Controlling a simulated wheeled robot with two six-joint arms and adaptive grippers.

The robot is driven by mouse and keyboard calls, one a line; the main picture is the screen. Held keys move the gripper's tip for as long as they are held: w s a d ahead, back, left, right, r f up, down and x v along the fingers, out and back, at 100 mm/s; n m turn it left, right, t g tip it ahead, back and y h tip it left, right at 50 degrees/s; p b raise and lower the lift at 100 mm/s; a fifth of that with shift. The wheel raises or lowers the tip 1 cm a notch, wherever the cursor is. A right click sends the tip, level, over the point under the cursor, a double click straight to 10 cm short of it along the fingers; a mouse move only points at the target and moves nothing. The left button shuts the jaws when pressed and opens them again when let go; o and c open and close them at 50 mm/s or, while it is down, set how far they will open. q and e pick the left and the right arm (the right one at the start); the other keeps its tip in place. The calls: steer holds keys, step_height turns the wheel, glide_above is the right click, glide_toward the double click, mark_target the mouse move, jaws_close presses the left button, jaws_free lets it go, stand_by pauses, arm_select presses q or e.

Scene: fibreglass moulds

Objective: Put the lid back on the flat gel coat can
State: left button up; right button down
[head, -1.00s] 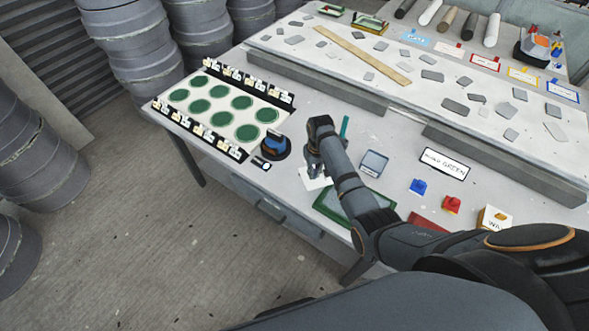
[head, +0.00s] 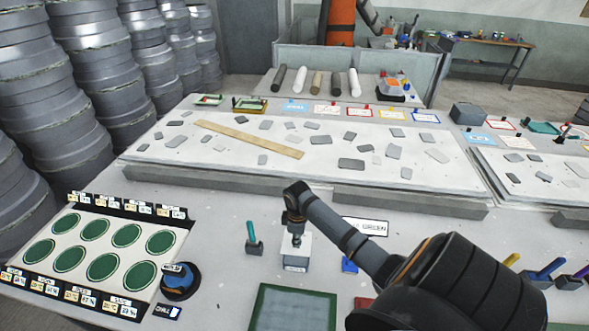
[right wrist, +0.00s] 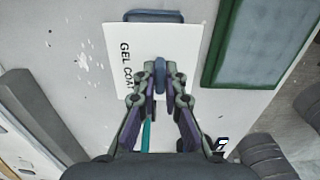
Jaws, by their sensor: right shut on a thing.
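The lid (right wrist: 117,50) is a flat white square marked "GEL COAT" with a dark blue knob (right wrist: 160,72). My right gripper (right wrist: 160,88) is shut on this knob; in the head view the gripper (head: 295,238) is above the worktable with the white lid (head: 290,246) below it. The flat gel coat can (head: 295,266) is under the lid, its blue-grey front showing. In the right wrist view a strip of the can's rim (right wrist: 153,15) sticks out past the lid's edge. I cannot tell whether the lid touches the can. My left gripper is not in view.
A teal-handled tool in a holder (head: 254,244) stands left of the can. A green-rimmed tray (head: 255,308) lies in front. A blue block (head: 349,265) and a "GREEN" sign (head: 366,227) are to the right. A raised slab (head: 230,182) lies behind.

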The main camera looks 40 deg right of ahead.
steer(key=shift+w+d+f, duration=0.1)
steer(key=shift+d+f, duration=0.05)
steer(key=shift+f, duration=0.4)
steer(key=shift+f+b, duration=0.65)
steer(key=shift+f, duration=0.1)
step_height(320, 180, down, 3)
steer(key=shift+r+b, duration=0.1)
steer(key=shift+b, duration=0.65)
steer(key=shift+f+b, duration=0.3)
steer(key=shift+f, duration=0.35)
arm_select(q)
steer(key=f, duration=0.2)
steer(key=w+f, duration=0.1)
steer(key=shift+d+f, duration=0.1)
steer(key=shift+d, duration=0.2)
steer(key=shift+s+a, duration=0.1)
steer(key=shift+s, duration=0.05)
arm_select(e)
steer(key=shift+f, duration=0.15)
arm_select(q)
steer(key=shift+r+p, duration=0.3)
steer(key=shift+p, duration=0.05)
